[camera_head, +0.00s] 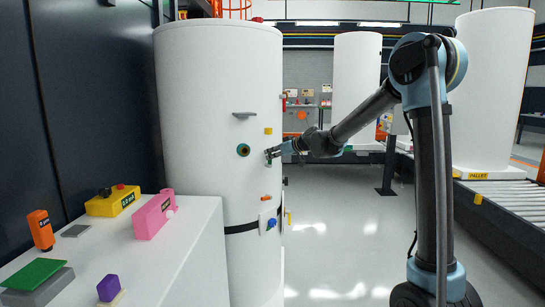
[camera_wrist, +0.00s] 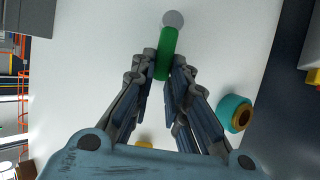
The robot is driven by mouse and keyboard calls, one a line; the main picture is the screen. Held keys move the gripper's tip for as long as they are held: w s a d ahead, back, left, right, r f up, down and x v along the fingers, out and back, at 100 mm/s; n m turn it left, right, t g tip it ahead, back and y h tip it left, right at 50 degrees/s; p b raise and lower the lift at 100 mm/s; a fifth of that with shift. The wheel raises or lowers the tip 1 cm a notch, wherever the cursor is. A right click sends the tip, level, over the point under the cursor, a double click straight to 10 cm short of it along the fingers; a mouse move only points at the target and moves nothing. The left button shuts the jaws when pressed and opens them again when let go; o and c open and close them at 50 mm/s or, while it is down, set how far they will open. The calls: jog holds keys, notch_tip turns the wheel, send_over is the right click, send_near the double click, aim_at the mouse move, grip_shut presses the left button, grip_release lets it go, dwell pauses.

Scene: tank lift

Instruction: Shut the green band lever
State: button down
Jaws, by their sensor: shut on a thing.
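The green band lever (camera_wrist: 167,47) is a short green bar with a grey round end, against the white tank (camera_head: 215,90). In the wrist view my gripper (camera_wrist: 165,65) has a fingertip on each side of the green bar and is shut on it. The grey end sticks out beyond the fingertips. In the head view my gripper (camera_head: 273,153) is at the right side of the tank's front, and the lever is mostly hidden there.
A teal ring port (camera_head: 243,150) is just left of my gripper, also seen in the wrist view (camera_wrist: 236,113). A grey handle (camera_head: 244,115) and a yellow block (camera_head: 268,131) are above. A black band (camera_head: 240,228) and blue knob (camera_head: 271,223) are below. A white bench (camera_head: 180,250) stands front left.

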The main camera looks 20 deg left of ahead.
jog(key=shift+w, duration=0.1)
jog(key=w+d+f+m+g+y, duration=0.3)
jog(key=w+f+m+g+y, duration=0.1)
jog(key=m, duration=0.7)
jog(key=shift+w+f+g+y, duration=0.3)
jog(key=shift+w+f+y, duration=0.1)
jog(key=shift+w, duration=0.35)
dwell(0.5)
jog(key=c, duration=1.6)
grip_release()
jog(key=shift+f, duration=0.1)
jog(key=shift+o, duration=0.2)
